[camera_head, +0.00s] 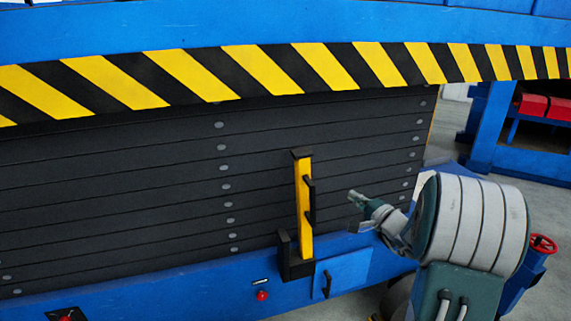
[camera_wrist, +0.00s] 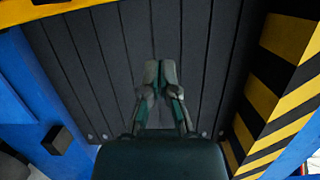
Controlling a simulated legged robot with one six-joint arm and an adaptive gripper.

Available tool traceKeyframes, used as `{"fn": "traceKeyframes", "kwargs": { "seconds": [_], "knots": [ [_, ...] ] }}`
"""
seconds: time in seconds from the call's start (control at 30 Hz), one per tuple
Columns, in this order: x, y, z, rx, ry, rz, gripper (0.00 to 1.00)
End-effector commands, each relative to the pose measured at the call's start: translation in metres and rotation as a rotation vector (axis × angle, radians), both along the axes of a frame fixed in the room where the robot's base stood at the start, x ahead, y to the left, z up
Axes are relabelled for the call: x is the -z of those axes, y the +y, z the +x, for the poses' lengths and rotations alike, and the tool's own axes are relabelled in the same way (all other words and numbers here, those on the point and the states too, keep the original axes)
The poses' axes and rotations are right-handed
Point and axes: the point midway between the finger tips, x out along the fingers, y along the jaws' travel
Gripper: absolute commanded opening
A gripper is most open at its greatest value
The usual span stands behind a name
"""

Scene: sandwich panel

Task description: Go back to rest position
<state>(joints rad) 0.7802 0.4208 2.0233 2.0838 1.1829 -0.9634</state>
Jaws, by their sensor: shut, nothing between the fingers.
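My gripper (camera_head: 356,198) shows in the head view in front of the dark slatted panel (camera_head: 120,190), to the right of a yellow lever (camera_head: 304,205) with black fittings. The gripper is apart from the lever, with a gap between them. In the wrist view my gripper (camera_wrist: 160,75) has its two fingers together with nothing between them. The dark slats (camera_wrist: 100,50) fill the view behind it. The lever stands upright in a black bracket (camera_head: 293,262) at the panel's lower edge.
A blue beam with a yellow and black striped band (camera_head: 190,75) crosses above the panel. A blue lower frame carries a small blue door (camera_head: 342,272) and a red button (camera_head: 262,295). A red valve wheel (camera_head: 543,243) and a blue shelf with red boxes (camera_head: 540,107) are at the right.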

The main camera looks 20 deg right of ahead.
Motion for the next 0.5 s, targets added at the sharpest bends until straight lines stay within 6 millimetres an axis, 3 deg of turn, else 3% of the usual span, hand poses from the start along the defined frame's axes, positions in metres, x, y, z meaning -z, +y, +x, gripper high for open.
{"fn": "traceKeyframes", "kwargs": {
  "seconds": [0.17, 0.27, 0.33, 0.5],
  "knots": [
    [-0.005, 0.015, 0.001, -0.041, 0.013, -0.012, 0.0],
    [-0.018, 0.06, -0.001, -0.157, 0.056, -0.049, 0.0],
    [-0.027, 0.103, -0.008, -0.274, 0.109, -0.095, 0.0],
    [-0.038, 0.199, -0.046, -0.532, 0.262, -0.24, 0.0]
  ]
}}
